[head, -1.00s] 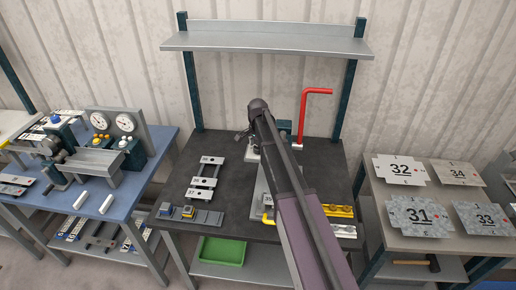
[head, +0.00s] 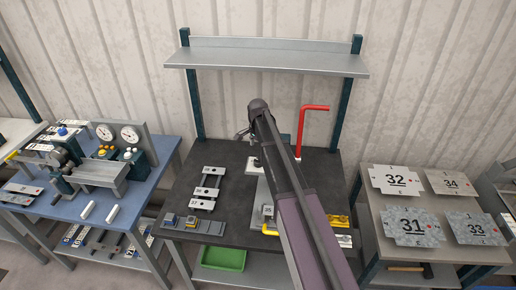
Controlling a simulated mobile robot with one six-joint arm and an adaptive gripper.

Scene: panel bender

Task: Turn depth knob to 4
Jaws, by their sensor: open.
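The panel bender stands on the dark middle table (head: 240,160). Its grey body (head: 263,190) and upright red lever (head: 314,108) show beside my arm, which covers much of the machine. I cannot make out a depth knob or its numbers; it may be hidden behind my arm. My gripper (head: 241,134) is small in the head view, at the left of the arm's far end, over the back of the table by the bender. It is open, with nothing visible in it.
Numbered grey strips (head: 208,185) and a block fixture (head: 193,224) lie left of the bender. Yellow parts (head: 336,222) lie right of my arm. A shelf (head: 265,60) spans above the back. The right table holds numbered plates (head: 396,180); the blue left table (head: 60,205) holds a gauge machine.

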